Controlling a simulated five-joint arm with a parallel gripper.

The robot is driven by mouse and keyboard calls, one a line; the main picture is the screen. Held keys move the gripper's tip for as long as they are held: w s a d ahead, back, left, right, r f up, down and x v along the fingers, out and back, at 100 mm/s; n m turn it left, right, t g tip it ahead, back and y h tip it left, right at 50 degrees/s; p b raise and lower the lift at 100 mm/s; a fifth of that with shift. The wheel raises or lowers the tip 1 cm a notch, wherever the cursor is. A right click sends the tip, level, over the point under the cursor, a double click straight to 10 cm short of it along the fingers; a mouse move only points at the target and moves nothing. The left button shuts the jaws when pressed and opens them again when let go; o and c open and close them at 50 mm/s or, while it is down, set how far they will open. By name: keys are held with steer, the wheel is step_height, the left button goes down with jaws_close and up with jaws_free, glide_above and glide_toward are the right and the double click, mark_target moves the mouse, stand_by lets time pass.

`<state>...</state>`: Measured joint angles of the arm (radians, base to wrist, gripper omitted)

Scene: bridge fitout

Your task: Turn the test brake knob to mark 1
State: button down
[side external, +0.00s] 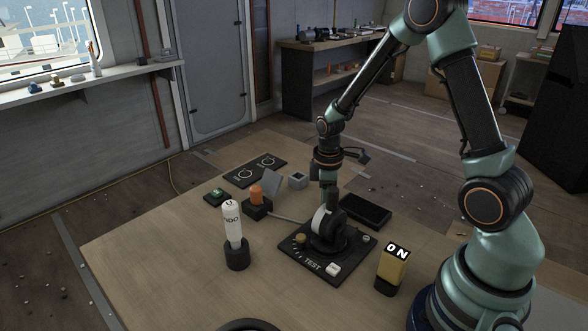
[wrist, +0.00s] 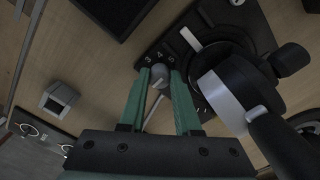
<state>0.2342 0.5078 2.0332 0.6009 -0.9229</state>
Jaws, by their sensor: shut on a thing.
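The TEST panel (side external: 311,265) is a dark plate on the bench. In the wrist view, a small grey round knob (wrist: 160,78) stands near its corner, with numbers beside it that seem to include 3 and 4. A pale line shows on the knob, but I cannot tell which mark it points at. My gripper (wrist: 159,72) has its green fingers on either side of this knob, shut on it. In the side view my gripper (side external: 328,195) points down over the panel's far side, and its fingertips and the held knob are hidden.
A black lever with a white band (wrist: 222,100) stands close beside my fingers. A white switch (side external: 333,268) and a brass knob (side external: 300,238) are on the panel. A black tray (side external: 365,211), yellow ON block (side external: 391,267) and white bottle (side external: 232,222) stand around. Bare bench lies front left.

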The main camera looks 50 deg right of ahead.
steer(key=c, duration=0.6)
jaws_free()
steer(key=shift+r, duration=0.15)
step_height(320, 180, up, 12)
steer(key=s+a+r+m+t, duration=0.5)
steer(key=s+a+r+m, duration=0.3)
steer(key=r, duration=0.2)
steer(key=shift+a+t, duration=0.3)
steer(key=shift+a, duration=0.05)
